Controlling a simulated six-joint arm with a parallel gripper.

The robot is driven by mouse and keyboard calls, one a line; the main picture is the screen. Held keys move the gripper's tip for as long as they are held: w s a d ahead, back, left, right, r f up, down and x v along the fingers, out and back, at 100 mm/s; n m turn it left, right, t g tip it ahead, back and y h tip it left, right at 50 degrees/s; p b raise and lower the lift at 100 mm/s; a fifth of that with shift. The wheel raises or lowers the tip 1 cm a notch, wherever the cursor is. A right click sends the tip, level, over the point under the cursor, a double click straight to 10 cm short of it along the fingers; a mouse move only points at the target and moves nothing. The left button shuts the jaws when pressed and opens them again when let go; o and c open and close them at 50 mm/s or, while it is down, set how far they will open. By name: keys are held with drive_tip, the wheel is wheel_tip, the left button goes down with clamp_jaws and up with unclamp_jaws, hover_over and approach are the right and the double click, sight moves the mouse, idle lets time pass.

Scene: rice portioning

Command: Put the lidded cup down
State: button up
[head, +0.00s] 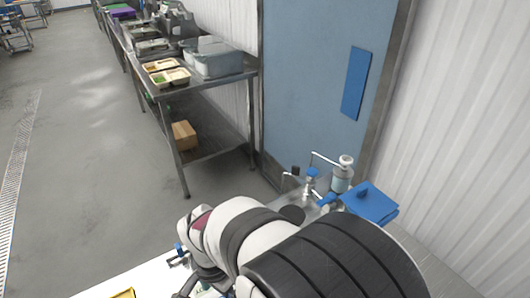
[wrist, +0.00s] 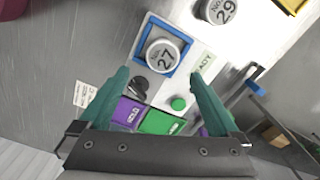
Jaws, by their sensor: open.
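In the wrist view, a round grey lid marked No. 27 (wrist: 163,56) tops a cup seen from above, inside a blue square frame (wrist: 147,26) on a white board. My gripper (wrist: 160,74) is open, its two teal fingers apart and nothing held between them. The No. 27 cup lies just beyond the fingertips, and I see no finger touching it. A second lidded cup, No. 29 (wrist: 220,10), stands farther off at the upper right. In the head view my arm hides the work area and my gripper cannot be made out.
The board also bears a purple HOLD patch (wrist: 130,112), a green patch (wrist: 161,123), a green button (wrist: 179,103) and a dark knob (wrist: 139,86). In the head view, a steel table with food trays (head: 170,78) stands at the back, and a pump bottle (head: 341,176) at the right.

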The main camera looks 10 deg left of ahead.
drive_tip(key=f, duration=0.7)
drive_tip(key=shift+s+a, duration=0.35)
drive_tip(key=shift+s, duration=0.05)
clamp_jaws()
drive_tip(key=shift+r, duration=0.5)
drive_tip(key=r, duration=0.1)
drive_tip(key=d+r, duration=0.1)
drive_tip(key=r, duration=0.2)
drive_tip(key=shift+w+d, duration=0.15)
drive_tip(key=shift+w, duration=0.1)
drive_tip(key=w+d+r, duration=0.3)
drive_tip(key=d+r, duration=0.3)
drive_tip(key=d, duration=0.4)
drive_tip(key=w+d+f, duration=0.2)
drive_tip(key=w+d, duration=0.7)
drive_tip(key=d, duration=0.5)
drive_tip(key=a+f, duration=0.2)
drive_tip(key=a, duration=0.1)
drive_tip(key=w+a+f, duration=0.1)
drive_tip(key=a+f, duration=0.1)
drive_tip(key=a, duration=0.2)
drive_tip(key=w+a+f, duration=0.1)
drive_tip(key=a+f, duration=0.2)
drive_tip(key=shift+w+a, duration=0.25)
drive_tip(key=shift+a, duration=0.15)
wheel_tip(320, 180, down, 4)
drive_tip(key=shift+a+f, duration=0.1)
drive_tip(key=shift+a, duration=0.05)
